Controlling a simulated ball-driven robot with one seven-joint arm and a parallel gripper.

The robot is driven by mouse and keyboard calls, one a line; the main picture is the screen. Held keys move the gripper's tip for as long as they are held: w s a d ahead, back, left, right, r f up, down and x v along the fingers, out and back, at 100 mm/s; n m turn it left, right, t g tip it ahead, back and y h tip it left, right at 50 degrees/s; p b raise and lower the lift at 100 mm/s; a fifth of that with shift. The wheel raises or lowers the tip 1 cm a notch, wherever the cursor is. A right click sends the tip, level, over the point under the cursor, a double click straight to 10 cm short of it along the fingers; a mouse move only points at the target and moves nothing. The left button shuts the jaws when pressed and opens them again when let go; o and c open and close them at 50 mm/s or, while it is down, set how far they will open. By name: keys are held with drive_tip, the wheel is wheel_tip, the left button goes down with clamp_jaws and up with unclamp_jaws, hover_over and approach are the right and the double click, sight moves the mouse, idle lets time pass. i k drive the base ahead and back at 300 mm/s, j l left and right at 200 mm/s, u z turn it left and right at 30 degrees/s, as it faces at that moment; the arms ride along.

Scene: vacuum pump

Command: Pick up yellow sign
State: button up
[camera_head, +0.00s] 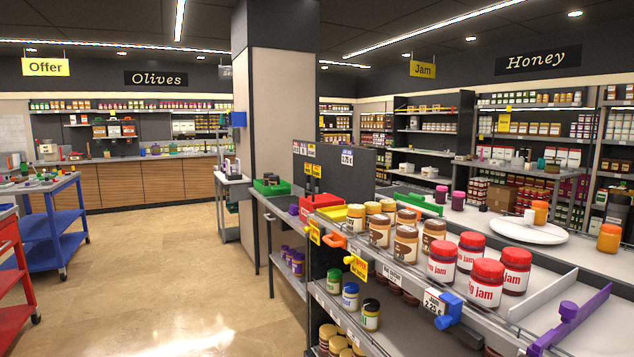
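Several yellow signs show in the head view, and I cannot tell which one the task means. A small yellow sign (357,266) is fixed on the front rail of the near shelf. Another small yellow sign (314,232) sits further back along the same rail. A yellow "Offer" sign (46,67) hangs from the ceiling at the far left. A yellow "Jam" sign (422,69) hangs from the ceiling right of the middle. My gripper is not in view.
The near shelf unit (540,327) holds red-lidded jam jars (485,280) and brown-lidded jars (405,245). A pillar (283,110) stands mid-view. A blue cart (50,225) stands left; the floor between is clear.

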sight(316, 169)
drive_tip(key=i+j+u, duration=0.35)
drive_tip(key=i, duration=0.35)
drive_tip(key=i+u, duration=0.35)
drive_tip(key=i, duration=2.25)
drive_tip(key=i+z, duration=0.1)
drive_tip(key=i, duration=0.35)
drive_tip(key=i+j+z, duration=0.15)
drive_tip(key=i, duration=0.35)
drive_tip(key=i+j+z, duration=0.1)
drive_tip(key=i, duration=0.35)
drive_tip(key=i+j+z, duration=0.15)
drive_tip(key=i, duration=0.3)
drive_tip(key=i+j+z, duration=0.2)
drive_tip(key=i+z, duration=0.2)
drive_tip(key=i+j+z, duration=0.25)
drive_tip(key=z, duration=0.2)
drive_tip(key=i+j+z, duration=0.2)
drive_tip(key=j+z, duration=0.2)
drive_tip(key=i+j+z, duration=0.2)
drive_tip(key=j+z, duration=0.2)
drive_tip(key=i+j+z, duration=0.1)
drive_tip(key=j+z, duration=0.35)
drive_tip(key=j, duration=0.1)
